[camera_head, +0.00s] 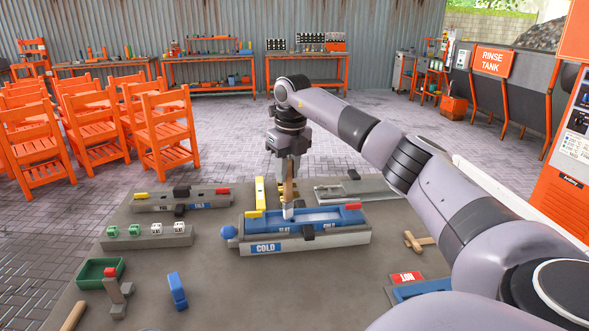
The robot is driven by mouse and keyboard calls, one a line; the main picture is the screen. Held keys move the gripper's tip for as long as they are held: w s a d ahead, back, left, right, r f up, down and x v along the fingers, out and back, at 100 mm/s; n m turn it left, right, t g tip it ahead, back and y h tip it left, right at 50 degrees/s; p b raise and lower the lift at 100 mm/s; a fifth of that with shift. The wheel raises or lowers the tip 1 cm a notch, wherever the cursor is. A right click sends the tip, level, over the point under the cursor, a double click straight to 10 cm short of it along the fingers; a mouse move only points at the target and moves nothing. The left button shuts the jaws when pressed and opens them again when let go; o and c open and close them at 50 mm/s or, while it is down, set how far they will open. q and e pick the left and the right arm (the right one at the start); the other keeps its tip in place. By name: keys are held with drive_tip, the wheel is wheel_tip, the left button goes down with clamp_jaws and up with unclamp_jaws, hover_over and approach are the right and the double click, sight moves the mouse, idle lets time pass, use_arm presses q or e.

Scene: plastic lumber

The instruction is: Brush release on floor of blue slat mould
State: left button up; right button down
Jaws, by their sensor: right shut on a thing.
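The blue slat mould (335,224) lies on a grey block marked COLD, right of the table's middle. It is a long shallow trough with a red piece at its right end and a yellow piece at its left. My right gripper (289,172) is above the mould's left half and points down. It is shut on an upright brush (288,193) with a wooden handle. The brush's pale lower end is at the mould's trough; I cannot tell whether it touches the floor. My left gripper is out of view.
A grey mould (165,200) and a rack of green and white blocks (145,236) stand at left. A green tray (100,272), a stamp-like tool (115,290) and a blue block (177,291) lie in front. A wooden mallet (418,241) lies at right.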

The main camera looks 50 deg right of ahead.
drive_tip(key=w+a, duration=0.2)
drive_tip(key=a, duration=0.1)
drive_tip(key=shift+w, duration=0.25)
drive_tip(key=shift+f, duration=0.6)
idle(0.9)
drive_tip(key=shift+s+d+r, duration=0.15)
drive_tip(key=shift+s+d, duration=0.95)
drive_tip(key=shift+d, duration=0.15)
drive_tip(key=s+d, duration=0.8)
drive_tip(key=d, duration=0.2)
drive_tip(key=shift+s, duration=0.2)
idle(1.4)
idle(0.3)
drive_tip(key=shift+r, duration=0.45)
